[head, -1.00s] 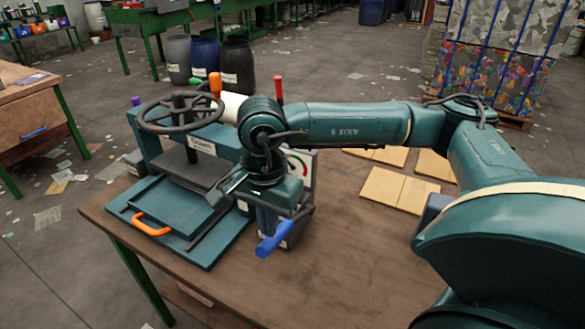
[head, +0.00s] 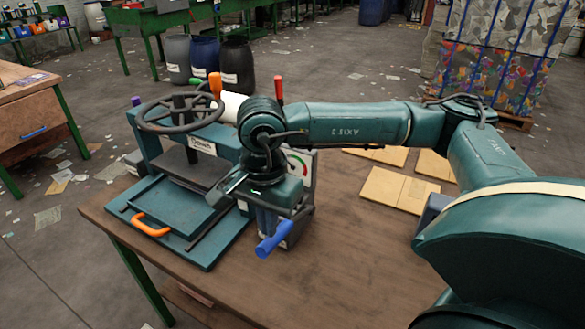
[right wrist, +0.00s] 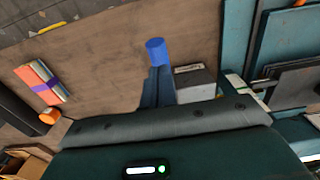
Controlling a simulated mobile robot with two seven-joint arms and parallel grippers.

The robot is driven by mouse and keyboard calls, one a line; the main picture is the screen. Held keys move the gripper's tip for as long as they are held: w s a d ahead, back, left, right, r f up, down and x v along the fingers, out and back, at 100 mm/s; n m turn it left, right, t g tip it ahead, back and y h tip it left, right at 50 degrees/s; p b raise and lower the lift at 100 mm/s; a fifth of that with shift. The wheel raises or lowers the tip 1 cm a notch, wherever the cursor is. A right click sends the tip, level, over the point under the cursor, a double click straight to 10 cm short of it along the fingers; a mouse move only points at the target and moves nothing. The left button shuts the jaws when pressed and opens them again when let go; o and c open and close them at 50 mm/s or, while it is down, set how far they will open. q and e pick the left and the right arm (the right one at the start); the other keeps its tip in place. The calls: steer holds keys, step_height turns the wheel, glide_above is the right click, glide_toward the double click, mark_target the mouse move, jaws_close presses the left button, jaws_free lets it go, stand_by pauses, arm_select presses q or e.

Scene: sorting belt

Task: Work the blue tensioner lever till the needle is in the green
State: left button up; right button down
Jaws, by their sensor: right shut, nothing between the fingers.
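The blue tensioner lever (head: 273,240) sticks out at the front of a grey unit at the right end of the press. Its blue end also shows in the right wrist view (right wrist: 156,50), just beyond the fingertips. My right gripper (head: 268,221) is shut with nothing between its fingers, pointing down at the lever. In the right wrist view its fingers (right wrist: 157,87) lie together close to the lever; I cannot tell whether they touch it. The gauge (head: 298,164) shows a strip of red and green behind my arm. Its needle cannot be made out. My left gripper is out of view.
The teal press (head: 152,150) has a black handwheel (head: 180,113) and an orange handle (head: 151,225). Tan boards (head: 400,189) lie on the brown table (head: 345,262) behind my right arm. The table in front of the lever is clear.

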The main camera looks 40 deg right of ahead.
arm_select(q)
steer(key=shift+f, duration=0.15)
arm_select(e)
steer(key=shift+f, duration=0.2)
steer(key=shift+f+b, duration=0.15)
steer(key=shift+b, duration=0.15)
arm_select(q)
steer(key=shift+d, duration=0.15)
arm_select(e)
steer(key=shift+f, duration=0.2)
arm_select(q)
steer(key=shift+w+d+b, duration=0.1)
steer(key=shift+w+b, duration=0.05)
steer(key=shift+b, duration=0.3)
arm_select(e)
steer(key=shift+f, duration=0.2)
